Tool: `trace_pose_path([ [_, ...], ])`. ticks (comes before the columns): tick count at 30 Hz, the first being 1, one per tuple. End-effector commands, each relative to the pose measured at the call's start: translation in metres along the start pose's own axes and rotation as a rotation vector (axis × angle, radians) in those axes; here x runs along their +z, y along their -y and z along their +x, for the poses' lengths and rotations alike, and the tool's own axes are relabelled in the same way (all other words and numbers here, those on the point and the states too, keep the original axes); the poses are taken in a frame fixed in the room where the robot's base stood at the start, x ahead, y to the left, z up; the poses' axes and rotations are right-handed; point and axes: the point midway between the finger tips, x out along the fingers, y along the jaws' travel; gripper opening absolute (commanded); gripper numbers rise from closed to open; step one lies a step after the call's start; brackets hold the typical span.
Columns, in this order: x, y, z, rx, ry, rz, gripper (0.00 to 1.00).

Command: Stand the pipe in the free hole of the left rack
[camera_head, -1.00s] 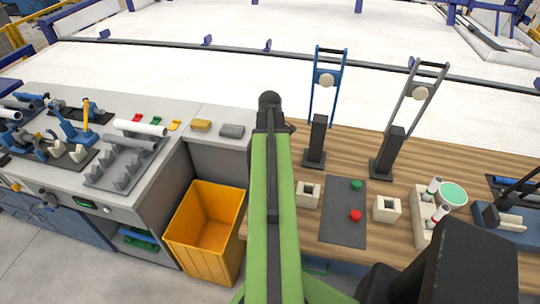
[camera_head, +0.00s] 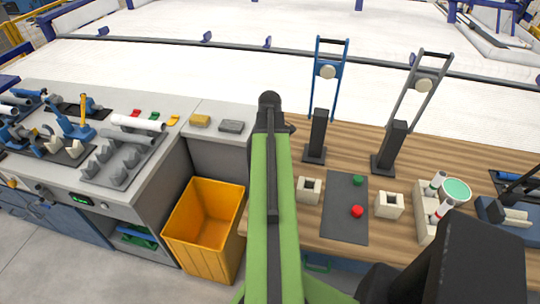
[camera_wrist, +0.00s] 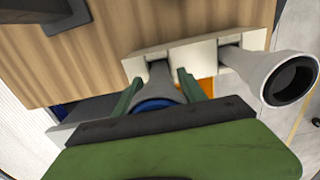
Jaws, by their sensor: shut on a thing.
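My gripper (camera_wrist: 160,78) has two green fingers, one on each side of a grey pipe (camera_wrist: 158,88) with a blue ring, in the wrist view. It is shut on this pipe. The pipe's narrow far end meets a square hole of a cream rack (camera_wrist: 145,63); I cannot tell how deep it sits. A second pale pipe (camera_wrist: 262,70) with a wide dark mouth stands in the right hole of this rack. In the head view my green arm covers the gripper and the held pipe. A cream block with a square hole (camera_head: 309,190) shows right beside the arm.
Another cream block (camera_head: 389,205) stands beyond a dark mat (camera_head: 346,222) with a red button (camera_head: 357,211) and a green button (camera_head: 357,181). Two black posts (camera_head: 317,135) stand behind. An orange bin (camera_head: 204,228) is left of the arm. A grey bench (camera_head: 205,114) holds tools.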

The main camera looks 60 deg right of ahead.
Motion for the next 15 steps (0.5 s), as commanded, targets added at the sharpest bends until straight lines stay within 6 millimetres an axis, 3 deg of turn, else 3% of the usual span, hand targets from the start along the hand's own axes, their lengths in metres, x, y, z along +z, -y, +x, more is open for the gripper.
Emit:
trace_pose_path([
  [15,0.0,0.0,0.017,0.0,0.0,0.0,0.08],
])
